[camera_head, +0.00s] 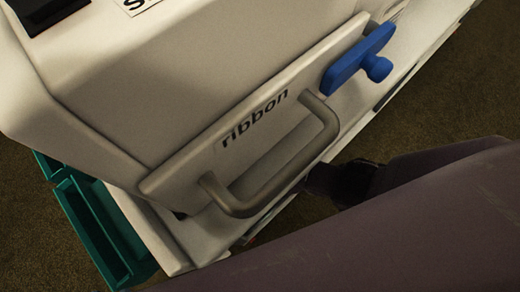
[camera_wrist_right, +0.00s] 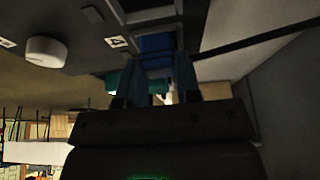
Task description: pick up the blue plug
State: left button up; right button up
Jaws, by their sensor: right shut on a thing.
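A blue piece with a round knob (camera_head: 350,64) sits at the upper right end of the drawer front in the head view. It looks like a turning catch, and I cannot tell whether it is the plug. No other plug shows clearly. The pale drawer front (camera_head: 185,165) is marked "ribbon" and has a grey metal bar handle (camera_head: 275,182). My left gripper is not in view.
A teal open bin (camera_head: 100,225) stands below the cabinet's lower left. A pale ledge (camera_head: 395,75) runs along the drawer. A white round thing (camera_wrist_right: 45,51) and a tag with "4" (camera_wrist_right: 117,42) show in the dim wrist view. Brown carpet (camera_head: 470,100) is clear at right.

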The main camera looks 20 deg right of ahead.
jog(key=r+p, duration=0.1)
jog(key=r, duration=0.1)
jog(key=r+p, duration=0.1)
jog(key=r, duration=0.1)
jog(key=w+r+p, duration=0.1)
jog(key=r, duration=0.1)
jog(key=shift+r, duration=0.3)
pick_arm(q)
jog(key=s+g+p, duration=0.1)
jog(key=p, duration=0.2)
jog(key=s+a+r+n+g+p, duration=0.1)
jog(key=p, duration=0.2)
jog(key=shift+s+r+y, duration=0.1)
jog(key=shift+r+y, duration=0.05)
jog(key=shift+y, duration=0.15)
pick_arm(e)
notch_tip(320, 180, up, 13)
jog(key=shift+s, duration=0.45)
jog(key=shift+f, duration=0.15)
